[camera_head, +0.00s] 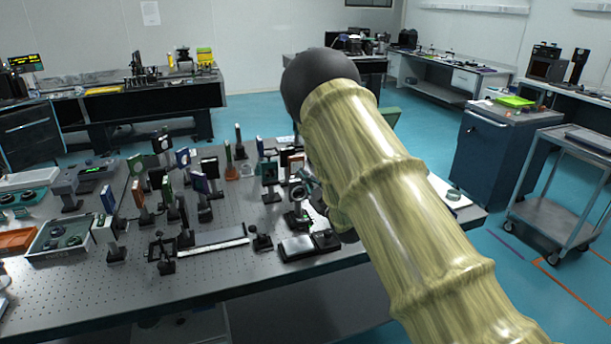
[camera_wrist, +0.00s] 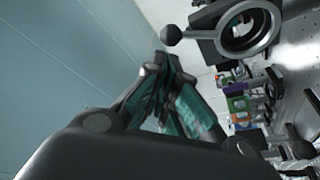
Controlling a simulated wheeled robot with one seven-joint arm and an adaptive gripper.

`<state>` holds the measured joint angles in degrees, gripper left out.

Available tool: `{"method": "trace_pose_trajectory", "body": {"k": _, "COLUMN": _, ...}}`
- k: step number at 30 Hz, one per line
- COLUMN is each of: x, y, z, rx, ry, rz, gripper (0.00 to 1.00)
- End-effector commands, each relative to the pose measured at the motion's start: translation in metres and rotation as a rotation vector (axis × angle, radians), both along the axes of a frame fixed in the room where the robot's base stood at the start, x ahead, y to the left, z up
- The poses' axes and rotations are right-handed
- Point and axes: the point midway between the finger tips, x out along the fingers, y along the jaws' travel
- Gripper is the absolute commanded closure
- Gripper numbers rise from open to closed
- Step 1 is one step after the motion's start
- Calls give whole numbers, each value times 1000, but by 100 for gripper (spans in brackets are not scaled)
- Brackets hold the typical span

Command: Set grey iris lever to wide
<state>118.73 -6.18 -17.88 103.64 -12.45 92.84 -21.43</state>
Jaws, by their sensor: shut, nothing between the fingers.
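The iris (camera_wrist: 243,28) shows large at the upper right of the wrist view, as a dark ring around a pale opening in a grey mount. Its lever (camera_wrist: 190,33) sticks out to the left and ends in a dark round knob. My gripper (camera_wrist: 164,68) is shut and empty, its fingertips just below and left of the knob with a small gap apparent. In the head view the iris (camera_head: 297,191) stands near the right part of the optical table, and my gripper there is mostly hidden behind my arm.
The perforated optical table (camera_head: 225,278) carries several posts with coloured mounts left of the iris. A tray (camera_head: 62,232) sits at the left. A blue cabinet (camera_head: 497,160) and a grey cart (camera_head: 552,213) stand to the right.

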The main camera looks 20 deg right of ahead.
Motion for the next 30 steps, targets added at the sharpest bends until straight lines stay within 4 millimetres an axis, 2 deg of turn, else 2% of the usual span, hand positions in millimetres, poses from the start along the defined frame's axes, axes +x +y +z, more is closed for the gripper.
{"method": "trace_pose_trajectory", "body": {"k": 13, "x": 1, "y": -3, "z": -3, "rx": 9, "ry": 0, "rz": -1, "gripper": 100}}
{"method": "trace_pose_trajectory", "body": {"k": 21, "x": 5, "y": -16, "z": -13, "rx": 116, "ry": 3, "rz": -3, "gripper": 100}}
{"method": "trace_pose_trajectory", "body": {"k": 30, "x": 5, "y": -20, "z": -12, "rx": 188, "ry": 8, "rz": -1, "gripper": 100}}
